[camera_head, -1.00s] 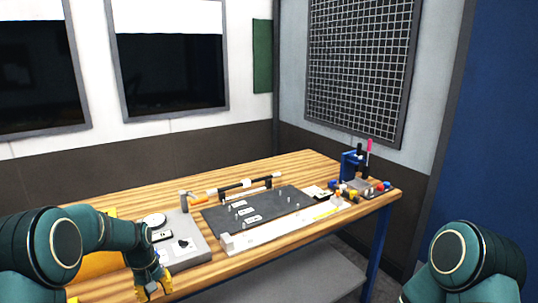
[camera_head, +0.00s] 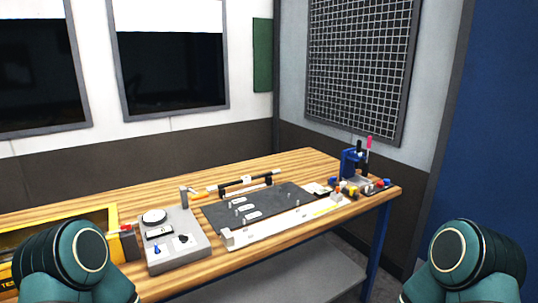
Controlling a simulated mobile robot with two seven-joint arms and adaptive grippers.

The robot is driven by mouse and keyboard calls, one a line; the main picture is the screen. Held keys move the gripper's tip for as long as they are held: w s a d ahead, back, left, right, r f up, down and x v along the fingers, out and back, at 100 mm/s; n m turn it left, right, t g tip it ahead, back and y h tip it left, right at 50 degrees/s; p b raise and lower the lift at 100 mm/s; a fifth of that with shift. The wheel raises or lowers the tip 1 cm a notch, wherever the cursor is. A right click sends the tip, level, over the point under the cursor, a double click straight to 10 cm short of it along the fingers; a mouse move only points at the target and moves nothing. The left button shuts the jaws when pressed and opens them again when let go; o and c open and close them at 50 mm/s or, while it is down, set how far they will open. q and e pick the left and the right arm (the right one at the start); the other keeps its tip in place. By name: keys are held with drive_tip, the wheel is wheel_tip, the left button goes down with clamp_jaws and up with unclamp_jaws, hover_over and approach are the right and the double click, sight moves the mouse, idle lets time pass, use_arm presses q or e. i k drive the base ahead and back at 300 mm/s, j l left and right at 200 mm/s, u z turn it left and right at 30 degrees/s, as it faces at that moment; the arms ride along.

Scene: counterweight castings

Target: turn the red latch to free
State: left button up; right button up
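A small red part (camera_head: 126,228) shows at the right end of a yellow case (camera_head: 111,217) on the left of the wooden bench. It may be the red latch; it is too small to tell how it is turned. Nothing of mine touches it in view. My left arm covers the lower front of the case. Only rounded green links of my left and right arms show at the bottom corners. Neither gripper is in view, so their fingers cannot be judged.
A grey panel (camera_head: 189,258) with a round dial, a dark knob and a blue knob stands right of the case. A dark plate (camera_head: 270,197), a white rail (camera_head: 270,235) and a blue stand (camera_head: 349,163) lie farther right. The wooden bench (camera_head: 145,200) is bare behind the panel.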

sight(126, 228)
drive_tip(key=k+u, duration=0.1)
drive_tip(key=u, duration=0.6)
drive_tip(key=k+u, duration=0.15)
drive_tip(key=u, duration=0.2)
drive_tip(key=i+j+z, duration=0.35)
drive_tip(key=k+l, duration=0.1)
